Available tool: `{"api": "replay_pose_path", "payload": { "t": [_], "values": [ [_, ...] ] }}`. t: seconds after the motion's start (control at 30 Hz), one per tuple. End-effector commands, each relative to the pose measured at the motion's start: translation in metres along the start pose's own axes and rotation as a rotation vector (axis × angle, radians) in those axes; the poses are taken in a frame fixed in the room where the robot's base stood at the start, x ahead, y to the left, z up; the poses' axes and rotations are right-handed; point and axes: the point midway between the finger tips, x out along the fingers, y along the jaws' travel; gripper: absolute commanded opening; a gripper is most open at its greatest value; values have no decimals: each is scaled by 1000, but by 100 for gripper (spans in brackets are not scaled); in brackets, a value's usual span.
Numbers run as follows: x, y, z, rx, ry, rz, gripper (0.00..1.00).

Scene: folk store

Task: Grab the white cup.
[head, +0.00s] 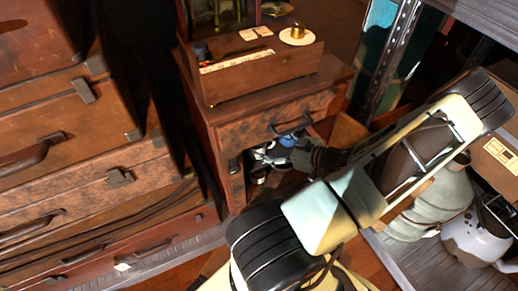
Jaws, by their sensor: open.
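My gripper (262,162) is open, in front of the open lower compartment of the small wooden cabinet (204,122), under its drawer. Its fingers point left, toward and perhaps into the dark opening. Small pale patches show around the fingers; I cannot tell whether they are part of a white cup or of the gripper. No white cup can be made out clearly. My arm crosses the right half of the view and hides part of the cabinet's right side.
Stacked brown suitcases (75,150) stand at left. A wooden box (262,75) with a brass piece (298,31) on a white disc sits on the cabinet. At right, a metal shelf holds a grey-green vessel (432,205) and a white enamel pot (468,243).

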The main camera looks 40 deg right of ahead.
Motion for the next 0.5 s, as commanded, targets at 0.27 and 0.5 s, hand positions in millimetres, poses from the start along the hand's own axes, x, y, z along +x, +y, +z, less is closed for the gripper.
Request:
{"api": "replay_pose_path", "payload": {
  "t": [0.27, 0.5],
  "values": [
    [39, 0, 7, 2, 2, 1, 71],
    [48, 0, 6, 1, -1, 2, 71]
  ]
}}
